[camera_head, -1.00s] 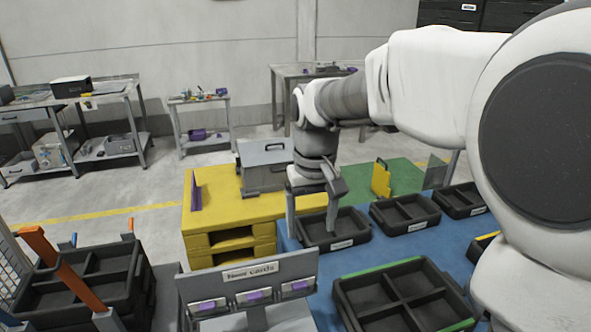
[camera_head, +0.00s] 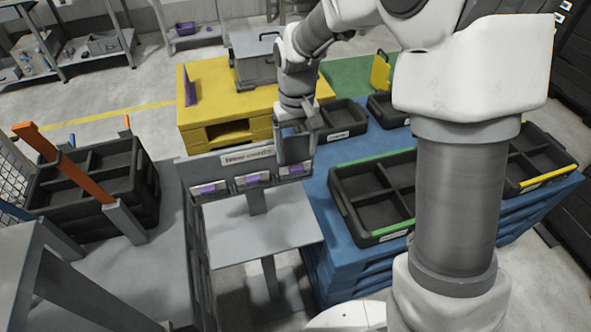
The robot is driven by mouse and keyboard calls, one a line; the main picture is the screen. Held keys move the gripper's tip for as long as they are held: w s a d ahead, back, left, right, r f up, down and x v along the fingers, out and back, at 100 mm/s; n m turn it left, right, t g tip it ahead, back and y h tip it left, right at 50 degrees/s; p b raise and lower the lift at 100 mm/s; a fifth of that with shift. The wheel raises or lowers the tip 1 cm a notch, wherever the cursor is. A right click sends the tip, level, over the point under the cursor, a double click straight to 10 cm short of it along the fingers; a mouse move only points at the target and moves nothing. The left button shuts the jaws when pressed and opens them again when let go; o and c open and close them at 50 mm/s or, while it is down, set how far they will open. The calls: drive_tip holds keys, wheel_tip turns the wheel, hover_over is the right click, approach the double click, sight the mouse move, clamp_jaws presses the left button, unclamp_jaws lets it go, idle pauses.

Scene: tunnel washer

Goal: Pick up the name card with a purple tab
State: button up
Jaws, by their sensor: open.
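A grey stand with a sign reading what looks like "Name cards" (camera_head: 247,155) holds three pale name cards in a row, each showing purple. They are the left name card (camera_head: 208,189), the middle name card (camera_head: 252,179) and the right name card (camera_head: 295,169). My gripper (camera_head: 295,158) is open and points down at the stand's right end, close above the right card. I cannot tell whether it touches the card or stand. Its fingers hide part of the stand's right end.
A grey shelf (camera_head: 262,225) juts out below the cards. A black divided crate with green edges (camera_head: 345,205) sits on the blue pallet (camera_head: 325,232) to the right. A yellow pallet (camera_head: 215,110) stands behind. Black bins with orange posts (camera_head: 60,160) stand left.

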sight(297, 168)
drive_tip(key=shift+s+f, duration=0.15)
drive_tip(key=shift+f, duration=2.55)
clamp_jaws()
